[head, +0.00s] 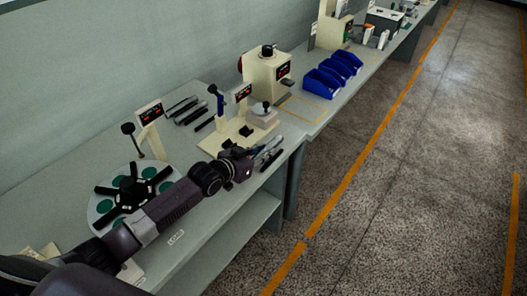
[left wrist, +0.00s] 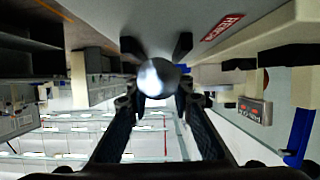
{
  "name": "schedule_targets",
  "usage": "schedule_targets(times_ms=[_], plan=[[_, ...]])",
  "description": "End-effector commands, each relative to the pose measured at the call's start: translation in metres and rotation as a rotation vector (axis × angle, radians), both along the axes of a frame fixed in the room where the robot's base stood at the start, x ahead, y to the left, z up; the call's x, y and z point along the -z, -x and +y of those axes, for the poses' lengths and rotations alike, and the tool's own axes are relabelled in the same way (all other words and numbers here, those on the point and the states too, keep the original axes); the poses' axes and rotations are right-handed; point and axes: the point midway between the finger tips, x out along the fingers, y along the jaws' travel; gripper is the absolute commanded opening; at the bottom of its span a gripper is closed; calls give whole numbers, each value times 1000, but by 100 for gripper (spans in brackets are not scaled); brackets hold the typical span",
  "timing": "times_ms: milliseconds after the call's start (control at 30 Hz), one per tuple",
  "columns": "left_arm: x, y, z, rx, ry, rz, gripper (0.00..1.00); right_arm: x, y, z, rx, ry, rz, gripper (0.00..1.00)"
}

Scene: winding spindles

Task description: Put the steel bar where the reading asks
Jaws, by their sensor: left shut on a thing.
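My left gripper (head: 262,160) is out over the front edge of the bench, shut on the steel bar (head: 272,146), which is partly hidden by the fingers. In the left wrist view the bar (left wrist: 158,78) shows as a bright round end between the two fingers of the gripper (left wrist: 157,97). A red-lit display (head: 150,113) stands on a post at the left, another display (head: 243,92) stands over a cream base plate (head: 213,145), and a third display (head: 283,71) is on a cream machine (head: 263,78). Their readings are too small to tell. My right gripper is out of view.
A round plate (head: 104,207) with green spots and a black spoked piece lies on the bench at left. Dark rods (head: 187,113) lie near the wall. Blue bins (head: 322,84) stand farther along. A red label (left wrist: 222,27) shows in the left wrist view. The aisle floor (head: 400,190) is clear.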

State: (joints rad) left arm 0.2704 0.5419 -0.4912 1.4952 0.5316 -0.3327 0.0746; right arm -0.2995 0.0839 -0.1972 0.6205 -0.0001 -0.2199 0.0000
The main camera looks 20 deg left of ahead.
Motion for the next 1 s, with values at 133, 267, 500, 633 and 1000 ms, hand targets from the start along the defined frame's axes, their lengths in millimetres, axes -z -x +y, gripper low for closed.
schedule_targets(times_ms=[133, 267, 500, 633, 1000], plan=[[-3, -1, 0, 0, 2, -6, 0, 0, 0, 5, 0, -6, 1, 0], [-2, -1, 0, 0, 2, -6, 0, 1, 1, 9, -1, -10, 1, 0], [1, -1, 0, 0, 2, -6, 0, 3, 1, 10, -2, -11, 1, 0], [3, -1, 0, 0, 2, -6, 0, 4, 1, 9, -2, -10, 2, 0], [7, -1, 0, 0, 2, -6, 0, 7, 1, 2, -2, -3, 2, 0]])
